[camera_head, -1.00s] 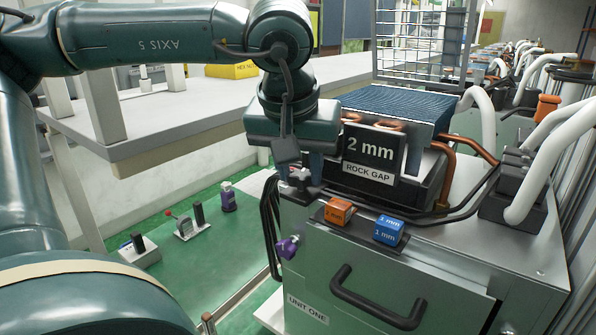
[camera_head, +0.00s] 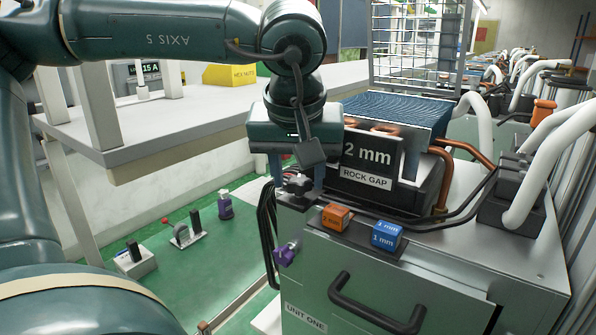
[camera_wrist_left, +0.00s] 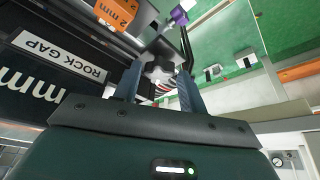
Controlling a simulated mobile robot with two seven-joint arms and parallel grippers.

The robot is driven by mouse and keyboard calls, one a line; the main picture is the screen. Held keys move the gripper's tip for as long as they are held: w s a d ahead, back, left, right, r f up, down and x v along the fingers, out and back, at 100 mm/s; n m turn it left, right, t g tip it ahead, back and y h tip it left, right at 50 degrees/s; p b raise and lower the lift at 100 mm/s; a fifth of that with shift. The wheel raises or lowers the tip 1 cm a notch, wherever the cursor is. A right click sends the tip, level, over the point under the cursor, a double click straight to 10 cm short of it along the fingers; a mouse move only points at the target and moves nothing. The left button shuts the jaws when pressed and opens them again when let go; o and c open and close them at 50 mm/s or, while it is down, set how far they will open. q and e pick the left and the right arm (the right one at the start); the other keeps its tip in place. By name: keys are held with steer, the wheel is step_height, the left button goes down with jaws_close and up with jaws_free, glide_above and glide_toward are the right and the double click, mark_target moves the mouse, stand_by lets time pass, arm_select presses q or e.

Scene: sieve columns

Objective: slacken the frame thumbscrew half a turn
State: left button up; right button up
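A grey metal lobed thumbscrew (camera_head: 297,186) stands at the top left corner of the machine marked UNIT ONE. In the left wrist view the thumbscrew (camera_wrist_left: 160,72) lies between the two fingertips. My left gripper (camera_head: 297,182) points down over it with one finger on each side. The fingers look apart from the knob, with gaps visible in the wrist view, though exact contact is hard to tell. A purple knob (camera_head: 287,252) sits lower on the machine's front left edge, clear of the gripper. My right gripper is not in view.
A black ROCK GAP sign (camera_head: 367,165) reading 2 mm stands right of the gripper. An orange block (camera_head: 336,217) and a blue block (camera_head: 387,235) sit on the front ledge. Black cables (camera_head: 268,225) hang at the left. A white bench (camera_head: 150,125) stands behind.

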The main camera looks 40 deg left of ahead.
arm_select(q)
steer(key=shift+o, duration=1.3)
steer(key=v, duration=1.3)
